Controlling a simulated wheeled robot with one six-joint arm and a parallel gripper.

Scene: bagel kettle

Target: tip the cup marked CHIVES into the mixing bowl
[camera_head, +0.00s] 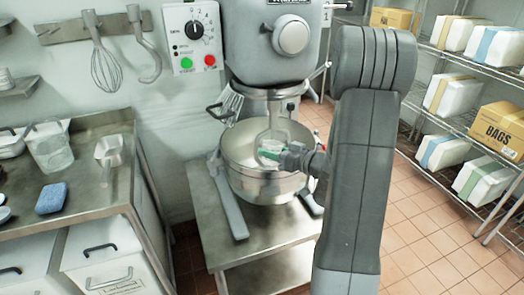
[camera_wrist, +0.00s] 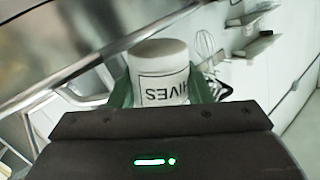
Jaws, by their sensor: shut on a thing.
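The cup marked CHIVES (camera_wrist: 158,85) is a pale cup between my gripper's two green fingers in the wrist view. Its label reads upside down there. The steel mixing bowl (camera_head: 262,184) stands under the mixer in the head view. My gripper (camera_head: 274,153) is shut on the cup and is over the bowl's opening, close to the mixer's hook. In the head view the cup is small and partly hidden by the fingers. I cannot tell its exact tilt or whether anything is leaving it.
The mixer head (camera_head: 287,38) is above the bowl, and its dough hook (camera_head: 272,126) hangs into it. A counter at the left holds a clear pitcher (camera_head: 50,147), a metal scoop (camera_head: 109,151) and a blue sponge (camera_head: 51,198). Wire shelves with boxes (camera_head: 497,127) stand at the right.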

